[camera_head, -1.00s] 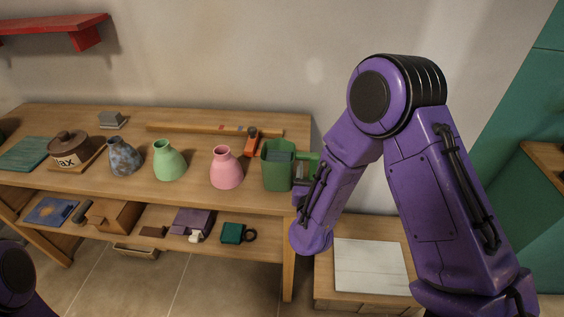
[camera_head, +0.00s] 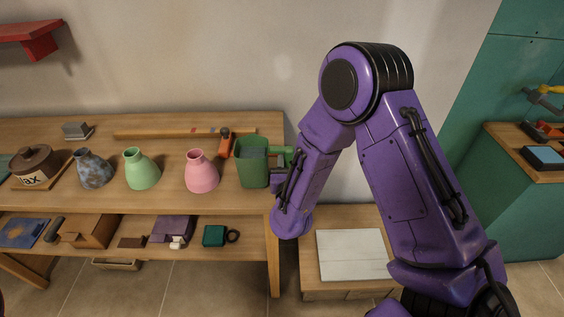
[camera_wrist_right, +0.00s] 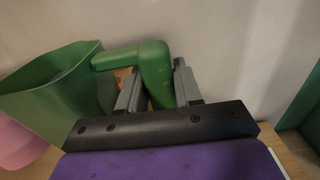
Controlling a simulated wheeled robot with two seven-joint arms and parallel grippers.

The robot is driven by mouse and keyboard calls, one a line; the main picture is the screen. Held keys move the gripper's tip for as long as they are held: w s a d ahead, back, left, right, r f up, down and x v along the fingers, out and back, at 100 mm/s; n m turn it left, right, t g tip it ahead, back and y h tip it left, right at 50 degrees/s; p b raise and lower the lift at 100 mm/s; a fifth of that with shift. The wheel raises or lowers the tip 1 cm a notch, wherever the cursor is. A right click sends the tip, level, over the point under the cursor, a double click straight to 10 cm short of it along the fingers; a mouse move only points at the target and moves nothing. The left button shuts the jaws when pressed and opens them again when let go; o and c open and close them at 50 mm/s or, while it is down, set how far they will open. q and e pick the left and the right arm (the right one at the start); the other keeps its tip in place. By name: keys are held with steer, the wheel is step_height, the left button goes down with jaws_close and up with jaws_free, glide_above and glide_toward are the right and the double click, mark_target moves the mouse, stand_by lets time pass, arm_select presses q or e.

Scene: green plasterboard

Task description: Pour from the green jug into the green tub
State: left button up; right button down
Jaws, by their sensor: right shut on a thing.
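The green jug (camera_head: 252,168) stands upright at the right end of the wooden workbench, with something grey showing inside its mouth. Its handle points right, and my right gripper (camera_head: 287,159) is at the handle, partly hidden by my own purple forearm. In the right wrist view the two grey fingers (camera_wrist_right: 157,84) are shut on the jug's green handle (camera_wrist_right: 152,62), one on each side. The jug's open body (camera_wrist_right: 60,88) is left of them. I cannot make out a green tub for certain in any view. My left gripper is not in view.
A pink vase (camera_head: 202,173) stands close left of the jug, then a light green vase (camera_head: 141,170) and a mottled grey vase (camera_head: 94,170). An orange-headed clamp (camera_head: 225,145) lies behind. A low cabinet with a white panel (camera_head: 352,254) stands right of the bench.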

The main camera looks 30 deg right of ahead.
steer(key=s+r, duration=0.1)
steer(key=r, duration=0.1)
steer(key=s+a+r, duration=0.1)
steer(key=r, duration=0.2)
steer(key=s+a+r+b, duration=0.1)
steer(key=s+r, duration=0.1)
steer(key=shift+a+r, duration=0.25)
steer(key=shift+r, duration=0.15)
steer(key=s+a+r+p, duration=0.4)
steer(key=s+p, duration=0.4)
steer(key=p, duration=0.4)
steer(key=shift+a+p, duration=0.35)
steer(key=shift+a, duration=0.15)
steer(key=shift+r, duration=0.1)
steer(key=c, duration=1.7)
jaws_free()
jaws_close()
